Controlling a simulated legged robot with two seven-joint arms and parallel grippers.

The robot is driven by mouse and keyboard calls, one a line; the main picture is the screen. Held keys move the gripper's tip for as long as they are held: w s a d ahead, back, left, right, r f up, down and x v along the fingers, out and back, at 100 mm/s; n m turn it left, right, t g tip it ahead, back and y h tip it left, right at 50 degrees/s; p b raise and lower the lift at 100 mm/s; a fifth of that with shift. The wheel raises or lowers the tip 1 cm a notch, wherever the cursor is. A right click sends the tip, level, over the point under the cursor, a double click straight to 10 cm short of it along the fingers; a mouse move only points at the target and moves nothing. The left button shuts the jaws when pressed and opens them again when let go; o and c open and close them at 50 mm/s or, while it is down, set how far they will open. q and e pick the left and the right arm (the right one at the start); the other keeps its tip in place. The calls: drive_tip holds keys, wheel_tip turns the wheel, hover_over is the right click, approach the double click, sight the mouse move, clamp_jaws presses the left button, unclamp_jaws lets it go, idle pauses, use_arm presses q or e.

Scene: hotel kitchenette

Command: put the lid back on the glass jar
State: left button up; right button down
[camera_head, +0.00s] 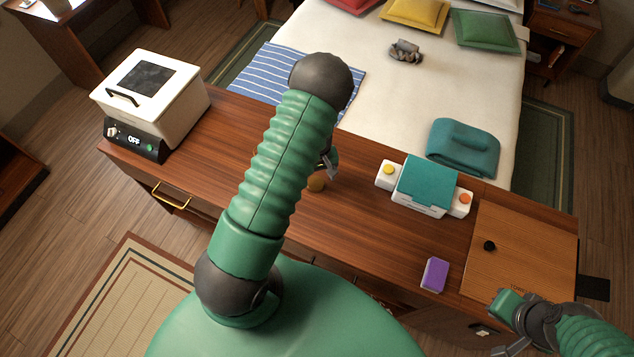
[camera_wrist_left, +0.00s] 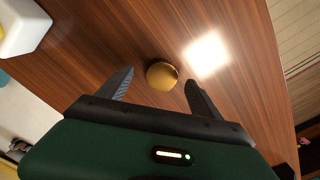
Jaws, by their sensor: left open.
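A small round golden-brown piece (camera_head: 316,183), which looks like the lid, lies on the wooden counter (camera_head: 260,130). It also shows in the left wrist view (camera_wrist_left: 162,75), ahead of and between the open fingers of my left gripper (camera_wrist_left: 155,88). In the head view, my left gripper (camera_head: 329,165) is mostly hidden behind my own arm, just above the round piece. It holds nothing.
A white cooker-like box (camera_head: 165,105) with an "OFF" display stands at the counter's left end. A bed lies behind.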

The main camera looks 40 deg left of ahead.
sight(316, 182)
use_arm(q)
drive_tip(key=f, duration=0.2)
drive_tip(key=shift+a+f, duration=0.6)
drive_tip(key=shift+f, duration=0.2)
use_arm(e)
drive_tip(key=shift+a+r, duration=0.45)
drive_tip(key=shift+a, duration=0.05)
use_arm(q)
drive_tip(key=shift+d, duration=0.15)
drive_tip(key=shift+c, duration=0.3)
use_arm(e)
drive_tip(key=shift+d, duration=0.15)
